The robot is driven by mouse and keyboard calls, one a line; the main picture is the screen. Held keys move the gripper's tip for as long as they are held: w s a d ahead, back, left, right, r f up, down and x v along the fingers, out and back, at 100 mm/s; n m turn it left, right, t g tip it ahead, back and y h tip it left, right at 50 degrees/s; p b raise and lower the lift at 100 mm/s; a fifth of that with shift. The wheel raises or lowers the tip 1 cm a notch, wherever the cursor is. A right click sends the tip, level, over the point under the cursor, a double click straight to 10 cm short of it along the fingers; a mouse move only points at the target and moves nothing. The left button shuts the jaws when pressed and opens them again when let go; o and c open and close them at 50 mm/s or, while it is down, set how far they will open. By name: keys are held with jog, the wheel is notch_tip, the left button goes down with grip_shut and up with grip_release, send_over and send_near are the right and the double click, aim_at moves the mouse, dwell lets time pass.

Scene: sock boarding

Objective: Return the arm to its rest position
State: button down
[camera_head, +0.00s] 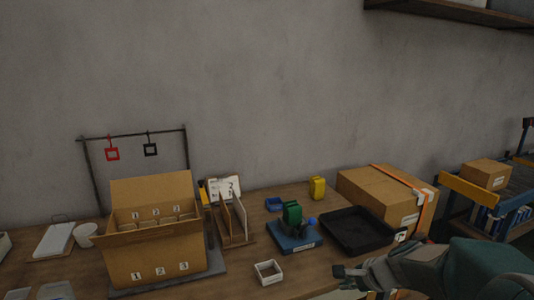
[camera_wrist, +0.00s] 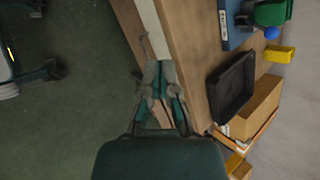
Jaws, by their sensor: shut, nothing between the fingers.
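My gripper (camera_head: 342,272) is at the lower right of the head view, by the front edge of the wooden table (camera_head: 335,262). My green and grey arm comes in from the right. In the wrist view my gripper (camera_wrist: 160,68) points up the picture, with its fingers together and nothing held. It lies alongside the table edge, between the table top (camera_wrist: 185,50) and the green floor (camera_wrist: 90,90). No sock can be made out in either view.
A black tray (camera_head: 358,247) and a strapped cardboard box (camera_head: 375,192) stand near my arm. A small white frame (camera_head: 268,280), a blue-based green device (camera_head: 292,213) and a numbered carton (camera_head: 150,262) are further left. Open floor lies beside the table.

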jog(key=s+a+r+n+h, duration=0.1)
jog(key=s+r+n, duration=0.3)
jog(key=s+n, duration=0.4)
jog(key=s+a+r+n+h, duration=0.2)
jog(key=s+r+n+h, duration=0.2)
jog(key=s+n, duration=0.4)
jog(key=s, duration=0.7)
jog(key=shift+s+a+r, duration=0.15)
jog(key=shift+a+r, duration=0.05)
jog(key=shift+r, duration=0.1)
jog(key=shift+a+n, duration=0.1)
jog(key=shift+n, duration=0.2)
